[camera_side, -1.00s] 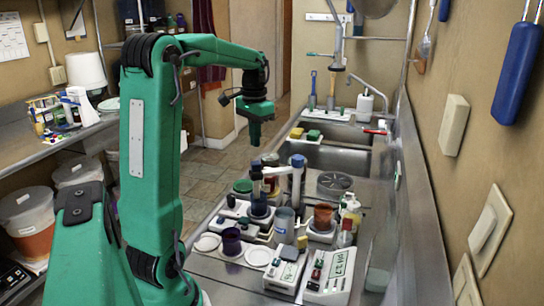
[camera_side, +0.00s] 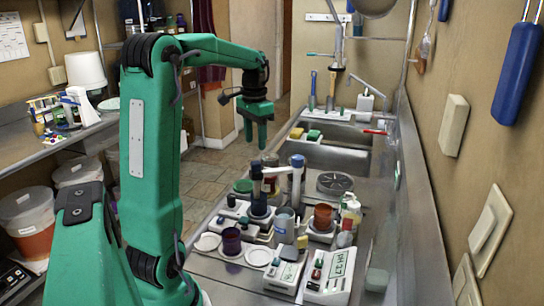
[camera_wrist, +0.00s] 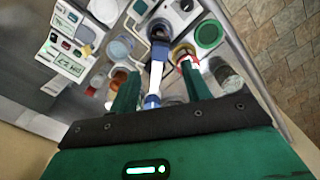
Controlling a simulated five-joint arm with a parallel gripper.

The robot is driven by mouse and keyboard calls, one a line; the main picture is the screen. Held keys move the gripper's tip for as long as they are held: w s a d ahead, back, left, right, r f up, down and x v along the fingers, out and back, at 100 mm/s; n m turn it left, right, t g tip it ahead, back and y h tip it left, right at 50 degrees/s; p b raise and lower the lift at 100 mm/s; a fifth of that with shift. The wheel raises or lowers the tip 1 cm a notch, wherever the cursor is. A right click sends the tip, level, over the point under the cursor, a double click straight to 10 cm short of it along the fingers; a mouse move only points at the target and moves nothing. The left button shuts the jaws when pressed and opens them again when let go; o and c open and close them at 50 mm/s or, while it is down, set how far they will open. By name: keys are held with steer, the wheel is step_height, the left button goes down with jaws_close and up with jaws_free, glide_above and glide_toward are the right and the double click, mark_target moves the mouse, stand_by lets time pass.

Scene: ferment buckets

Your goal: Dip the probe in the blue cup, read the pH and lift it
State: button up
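My green gripper (camera_side: 255,143) is open and empty, high above the counter in the side view. In the wrist view its two fingers spread on either side of the probe (camera_wrist: 155,80), a white shaft with a blue end, which lies farther away. A dark blue-purple cup (camera_side: 231,241) stands at the front left, and a paler grey-blue cup (camera_side: 284,224) near the middle. The pH meter (camera_side: 328,281) is at the front; I cannot read its digits surely.
An orange-brown cup (camera_side: 323,216) and small bottles stand right of the probe. White dishes (camera_side: 258,257) lie near the front edge. A second white meter (camera_side: 284,275) sits beside the first. The sink (camera_side: 338,158) is behind and the wall runs along the right.

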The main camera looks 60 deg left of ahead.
mark_target(256, 162)
steer(key=m, duration=0.4)
steer(key=shift+r, duration=0.3)
steer(key=shift+f, duration=0.15)
steer(key=shift+f, duration=3.8)
